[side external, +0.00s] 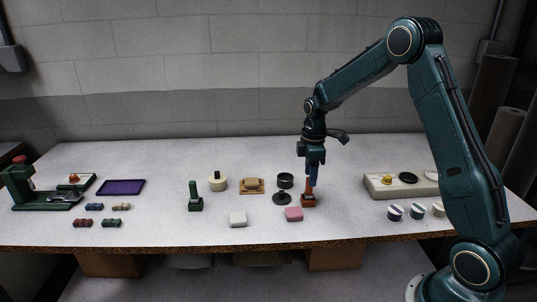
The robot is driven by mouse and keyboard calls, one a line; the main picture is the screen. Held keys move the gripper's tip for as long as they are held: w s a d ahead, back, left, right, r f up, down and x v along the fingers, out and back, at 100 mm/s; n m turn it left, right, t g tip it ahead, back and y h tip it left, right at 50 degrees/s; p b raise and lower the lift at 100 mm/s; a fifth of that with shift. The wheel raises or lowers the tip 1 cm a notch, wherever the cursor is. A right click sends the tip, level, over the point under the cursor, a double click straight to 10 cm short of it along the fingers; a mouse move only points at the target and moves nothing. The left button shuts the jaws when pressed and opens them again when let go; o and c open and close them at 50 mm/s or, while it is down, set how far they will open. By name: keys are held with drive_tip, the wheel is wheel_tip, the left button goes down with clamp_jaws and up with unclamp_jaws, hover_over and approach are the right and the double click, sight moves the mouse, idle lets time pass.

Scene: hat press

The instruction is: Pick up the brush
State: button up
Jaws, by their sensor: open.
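My gripper (315,172) points down with its blue fingers at the top of an upright orange-brown tool (308,200), which has a narrow handle on a block-like base and stands on the table. The jaws are open. The fingers overlap the handle's top in this view, and I cannot tell whether they touch it. A similar dark green upright tool (195,204) stands to the left. Which one is the brush is not clear at this size.
Around the gripper are a pink block (294,214), a white block (238,219), black round pieces (285,181) and a tan block on a wooden base (252,185). A beige panel (400,187) is at right. A green press (40,197) and a purple tray (121,187) are at left.

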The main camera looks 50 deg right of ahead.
sight(308, 194)
drive_tip(key=shift+f, duration=0.15)
drive_tip(key=shift+f, duration=2.45)
drive_tip(key=shift+c, duration=0.2)
drive_tip(key=c, duration=1)
